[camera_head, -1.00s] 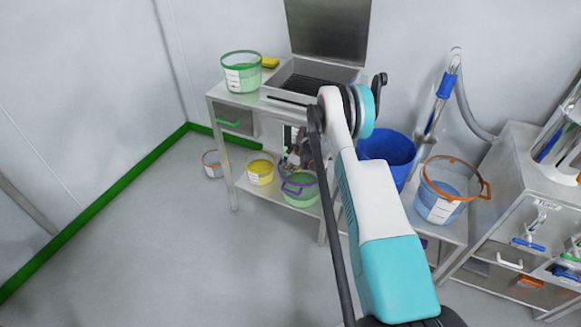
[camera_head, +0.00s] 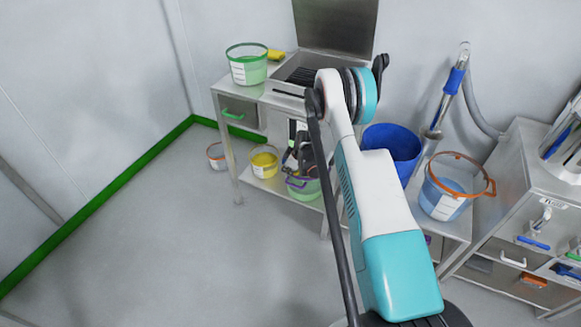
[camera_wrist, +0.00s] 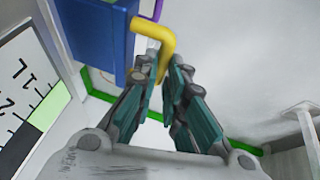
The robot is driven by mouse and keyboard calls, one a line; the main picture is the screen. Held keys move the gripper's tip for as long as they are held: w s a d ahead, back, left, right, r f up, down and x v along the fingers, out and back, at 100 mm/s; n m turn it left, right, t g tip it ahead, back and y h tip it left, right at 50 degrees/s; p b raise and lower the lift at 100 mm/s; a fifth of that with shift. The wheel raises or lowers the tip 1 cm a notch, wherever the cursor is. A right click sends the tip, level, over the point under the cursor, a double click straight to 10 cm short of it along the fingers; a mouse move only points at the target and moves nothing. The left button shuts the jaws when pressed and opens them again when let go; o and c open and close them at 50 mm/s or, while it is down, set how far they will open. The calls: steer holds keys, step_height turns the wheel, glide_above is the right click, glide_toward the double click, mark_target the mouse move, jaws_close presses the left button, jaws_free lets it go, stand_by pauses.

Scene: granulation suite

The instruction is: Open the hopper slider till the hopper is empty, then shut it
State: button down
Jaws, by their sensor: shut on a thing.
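The hopper (camera_head: 300,77) is a steel box with its lid raised, set in the top of a steel bench at the back wall. In the wrist view, a yellow bent handle (camera_wrist: 160,35) sticks out beside a blue block (camera_wrist: 92,38); it looks like the slider's handle. My gripper (camera_wrist: 166,72) is shut on the yellow handle. In the head view my gripper (camera_head: 300,152) is under the hopper, partly behind my arm. A green bucket with a purple rim (camera_head: 303,190) stands below it on the lower shelf. The hopper's contents cannot be made out.
A green-rimmed bucket (camera_head: 247,66) and a yellow item (camera_head: 276,54) are on the bench top. A yellow bucket (camera_head: 264,164) shares the lower shelf. Blue (camera_head: 395,148) and orange-rimmed (camera_head: 447,190) buckets stand right. The floor at left is clear.

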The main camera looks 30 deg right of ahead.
steer(key=shift+s+a+f, duration=0.1)
steer(key=shift+a, duration=0.1)
steer(key=c, duration=1.9)
jaws_free()
steer(key=shift+a, duration=0.1)
steer(key=v, duration=1.2)
